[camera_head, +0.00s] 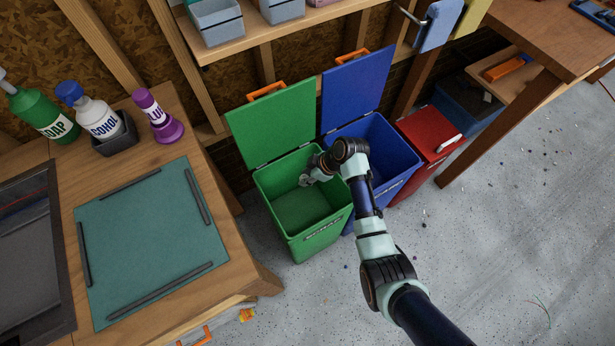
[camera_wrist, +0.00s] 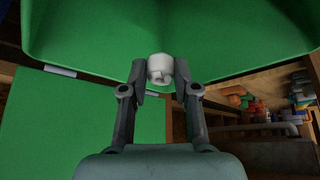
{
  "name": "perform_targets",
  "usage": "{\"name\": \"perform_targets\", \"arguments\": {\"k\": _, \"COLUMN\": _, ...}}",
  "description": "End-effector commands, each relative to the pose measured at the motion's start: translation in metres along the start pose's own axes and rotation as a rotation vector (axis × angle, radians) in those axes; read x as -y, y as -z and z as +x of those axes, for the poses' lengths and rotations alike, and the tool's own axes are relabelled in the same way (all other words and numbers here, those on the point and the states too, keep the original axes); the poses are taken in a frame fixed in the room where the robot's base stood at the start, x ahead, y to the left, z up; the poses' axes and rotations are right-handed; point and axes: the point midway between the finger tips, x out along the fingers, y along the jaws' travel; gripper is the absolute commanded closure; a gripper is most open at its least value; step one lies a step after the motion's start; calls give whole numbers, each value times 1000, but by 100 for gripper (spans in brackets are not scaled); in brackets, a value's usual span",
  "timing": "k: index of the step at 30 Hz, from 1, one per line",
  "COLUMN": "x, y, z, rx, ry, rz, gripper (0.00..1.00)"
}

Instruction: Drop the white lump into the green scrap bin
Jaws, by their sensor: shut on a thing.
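The green scrap bin (camera_head: 325,236) stands on the floor with its green lid (camera_head: 273,124) raised at the back. The inside that shows looks empty. My gripper (camera_head: 305,180) is at the bin's opening, near its back right part, reaching in from the right. In the wrist view my gripper (camera_wrist: 160,75) is shut on the white lump (camera_wrist: 160,66), a small, pale, rounded piece between the two fingertips. Green bin walls (camera_wrist: 230,35) show beyond it. In the head view the lump is too small to tell from the gripper.
A blue bin (camera_head: 399,160) with its lid up stands close on the right, with my arm across it. A red bin (camera_head: 420,145) is beyond. A workbench with a teal mat (camera_head: 150,245) and bottles is on the left. A shelf (camera_head: 270,30) hangs above the lids.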

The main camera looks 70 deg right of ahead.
Motion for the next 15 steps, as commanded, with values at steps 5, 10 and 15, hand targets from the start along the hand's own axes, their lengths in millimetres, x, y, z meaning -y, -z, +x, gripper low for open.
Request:
{"name": "perform_targets", "arguments": {"k": 5, "x": 0, "y": -1, "z": 2, "rx": 0, "ry": -1, "rz": 0, "gripper": 84}}
{"name": "perform_targets", "arguments": {"k": 10, "x": 0, "y": -1, "z": 2, "rx": 0, "ry": -1, "rz": 0, "gripper": 59}}
{"name": "perform_targets", "arguments": {"k": 15, "x": 0, "y": -1, "z": 2, "rx": 0, "ry": -1, "rz": 0, "gripper": 41}}
